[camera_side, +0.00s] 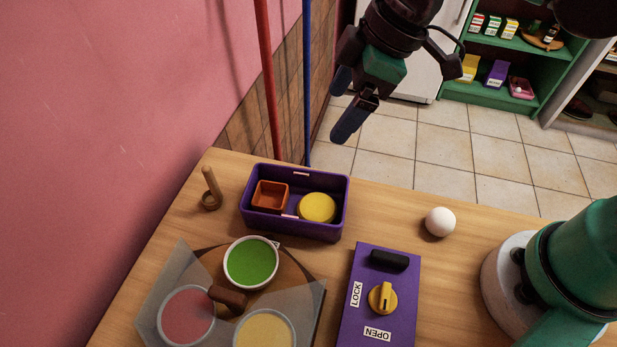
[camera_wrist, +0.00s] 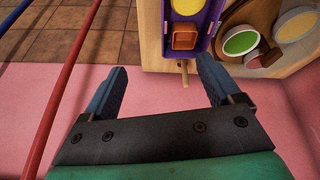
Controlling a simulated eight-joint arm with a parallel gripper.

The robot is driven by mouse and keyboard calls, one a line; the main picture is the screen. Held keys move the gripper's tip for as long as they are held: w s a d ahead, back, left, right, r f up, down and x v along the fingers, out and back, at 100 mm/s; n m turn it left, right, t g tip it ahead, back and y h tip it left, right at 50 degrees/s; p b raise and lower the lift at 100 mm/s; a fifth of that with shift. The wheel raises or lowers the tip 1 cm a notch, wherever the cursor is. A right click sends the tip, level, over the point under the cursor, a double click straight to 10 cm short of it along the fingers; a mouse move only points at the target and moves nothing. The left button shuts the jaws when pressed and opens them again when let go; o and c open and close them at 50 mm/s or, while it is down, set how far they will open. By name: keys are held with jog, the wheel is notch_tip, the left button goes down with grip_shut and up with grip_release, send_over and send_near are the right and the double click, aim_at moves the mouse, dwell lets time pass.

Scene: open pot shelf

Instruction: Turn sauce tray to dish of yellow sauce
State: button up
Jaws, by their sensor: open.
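The sauce tray (camera_side: 291,265) is a round brown turntable with a brown handle (camera_side: 228,298), partly under a grey see-through cover (camera_side: 168,275). The dish of green sauce (camera_side: 251,262) stands uncovered at its back. The dish of red sauce (camera_side: 187,315) is under the cover at left. The dish of yellow sauce (camera_side: 264,331) is at the front, partly cut off by the picture edge. In the wrist view the green dish (camera_wrist: 241,42) and yellow dish (camera_wrist: 295,24) show at upper right. My gripper (camera_side: 346,103) is open and empty, high above and behind the table; its fingers also show in the wrist view (camera_wrist: 160,84).
A purple bin (camera_side: 342,208) holds an orange square cup (camera_side: 270,195) and a yellow round thing (camera_side: 317,208). A wooden peg (camera_side: 210,188), a white ball (camera_side: 440,222) and a purple LOCK/OPEN box (camera_side: 400,330) stand on the table. Red (camera_side: 268,80) and blue (camera_side: 307,80) poles rise behind.

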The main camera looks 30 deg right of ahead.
jog(key=s+a+f+n+g, duration=0.1)
jog(key=s+a+n+g, duration=0.2)
jog(key=a+n, duration=0.6)
jog(key=n+g, duration=0.3)
jog(key=n, duration=0.3)
send_over(226, 294)
jog(key=w+d, duration=0.1)
jog(key=f, duration=0.2)
jog(key=shift+w+d+f, duration=0.2)
jog(key=shift+f, duration=0.2)
jog(key=x, duration=0.4)
jog(key=shift+s+f, duration=0.1)
jog(key=shift+f, duration=0.3)
grip_shut()
